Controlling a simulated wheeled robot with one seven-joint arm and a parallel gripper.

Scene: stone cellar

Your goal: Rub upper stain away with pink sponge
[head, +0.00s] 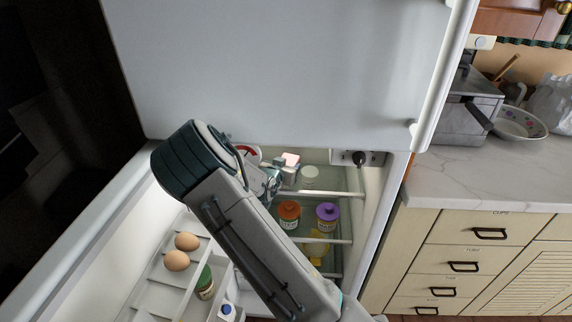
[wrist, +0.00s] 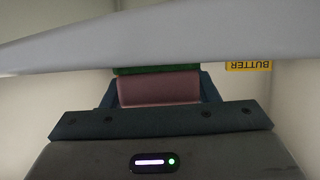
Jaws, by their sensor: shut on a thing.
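My gripper (wrist: 157,82) is shut on the pink sponge (wrist: 158,91), which has a dark green layer along its far side in the wrist view. I see no stain in either view; my arm and the upper door hide part of the fridge interior.
An orange-lidded jar (head: 289,213) and a purple-lidded jar (head: 327,216) stand on a lower shelf. A white round container (head: 310,176) is right of my gripper. A yellow butter pack (wrist: 248,66) shows in the wrist view. Eggs (head: 177,261) sit in the door at left.

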